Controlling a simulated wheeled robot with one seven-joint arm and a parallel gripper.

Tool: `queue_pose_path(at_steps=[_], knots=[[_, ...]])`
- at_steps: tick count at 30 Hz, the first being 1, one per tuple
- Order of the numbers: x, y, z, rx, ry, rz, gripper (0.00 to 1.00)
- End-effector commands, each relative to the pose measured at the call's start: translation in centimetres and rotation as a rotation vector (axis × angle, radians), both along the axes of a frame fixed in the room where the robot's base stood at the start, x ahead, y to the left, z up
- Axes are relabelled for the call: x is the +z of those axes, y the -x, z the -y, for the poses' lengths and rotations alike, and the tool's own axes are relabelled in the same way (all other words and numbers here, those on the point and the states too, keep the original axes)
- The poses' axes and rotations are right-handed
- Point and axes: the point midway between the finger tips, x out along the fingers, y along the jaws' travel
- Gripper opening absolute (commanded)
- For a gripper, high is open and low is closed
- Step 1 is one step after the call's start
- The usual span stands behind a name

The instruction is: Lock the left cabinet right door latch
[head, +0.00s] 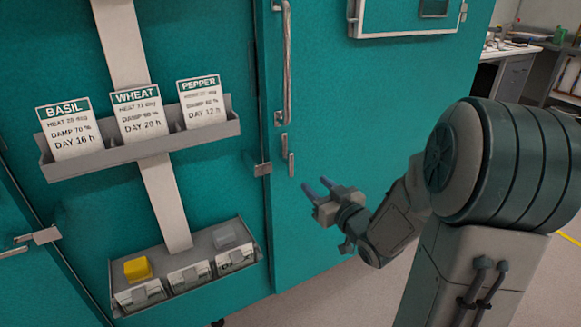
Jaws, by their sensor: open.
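The teal cabinet door (330,110) on the right side carries a long vertical metal handle (286,60). Below the handle, near the door's left edge, is a small upright metal latch piece (287,150). I cannot tell from this view which way the latch is set. My gripper (317,186) is open and empty, below and to the right of the latch, with its fingers pointing toward the door. It appears apart from the latch; its exact distance from the door is unclear.
A grey rack (140,145) holds cards for basil, wheat and pepper. A lower tray (190,300) holds a yellow block (138,268), a grey block (225,240) and more cards. A small metal bracket (263,169) sits at the door seam. Open floor and a bench (510,52) lie right.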

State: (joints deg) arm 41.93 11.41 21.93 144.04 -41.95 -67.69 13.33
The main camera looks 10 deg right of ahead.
Motion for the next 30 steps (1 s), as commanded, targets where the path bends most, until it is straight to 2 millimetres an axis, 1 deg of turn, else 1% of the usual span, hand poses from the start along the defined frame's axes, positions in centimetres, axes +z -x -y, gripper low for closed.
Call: queue_pose_path(at_steps=[5, 12, 18, 21, 24, 30], knots=[[0.0, -2.1, -0.8, 0.005, -0.003, 0.004, 0.40], [0.0, -7.0, -2.4, 0.004, -0.003, 0.004, 0.40], [0.0, -10.5, -3.6, 0.003, -0.003, 0.004, 0.40], [0.0, -11.7, -3.9, 0.002, -0.002, 0.003, 0.40], [0.1, -12.5, -4.1, 0.001, -0.002, 0.003, 0.40], [0.1, -12.9, -4.2, 0.001, -0.002, 0.002, 0.40]])
